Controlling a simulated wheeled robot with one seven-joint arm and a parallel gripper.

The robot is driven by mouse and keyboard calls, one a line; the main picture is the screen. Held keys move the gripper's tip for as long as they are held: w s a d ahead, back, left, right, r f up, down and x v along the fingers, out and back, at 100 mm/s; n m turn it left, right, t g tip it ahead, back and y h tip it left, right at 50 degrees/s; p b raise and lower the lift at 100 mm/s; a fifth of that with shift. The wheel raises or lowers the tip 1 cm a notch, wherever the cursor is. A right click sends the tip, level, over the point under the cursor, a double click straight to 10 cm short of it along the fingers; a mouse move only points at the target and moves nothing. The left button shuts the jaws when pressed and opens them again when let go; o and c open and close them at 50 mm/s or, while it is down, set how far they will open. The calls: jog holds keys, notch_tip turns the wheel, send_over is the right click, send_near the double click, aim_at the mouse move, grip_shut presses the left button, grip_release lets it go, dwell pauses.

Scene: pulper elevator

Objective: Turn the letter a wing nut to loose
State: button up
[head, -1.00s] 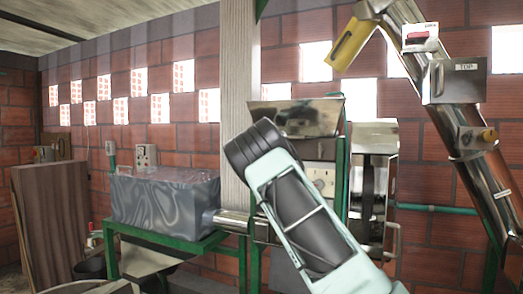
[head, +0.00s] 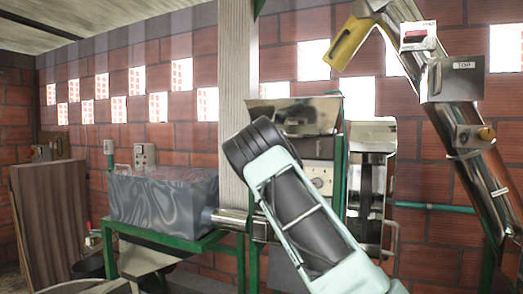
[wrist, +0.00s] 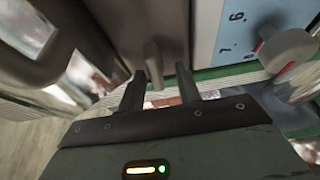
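In the wrist view my gripper (wrist: 160,76) has its two dark fingers apart, pointing away from the camera. A blurred grey metal tab (wrist: 152,62) shows near and between the fingertips. It may be a wing nut, but I see no letter on it, and I cannot tell whether the fingers touch it. In the head view my arm hides my gripper and part of the machine behind it.
In the wrist view a grey knob (wrist: 287,48) stands at right before a pale blue panel (wrist: 228,35) with digits. A thick curved metal part is close at upper left. The head view shows a grey tank (head: 165,203) on a green frame and a slanting metal tube (head: 455,125).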

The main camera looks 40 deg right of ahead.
jog(key=b+v, duration=0.9)
jog(key=v, duration=0.8)
jog(key=shift+s, duration=0.2)
jog(key=shift+a+r, duration=0.1)
jog(key=shift+a, duration=0.05)
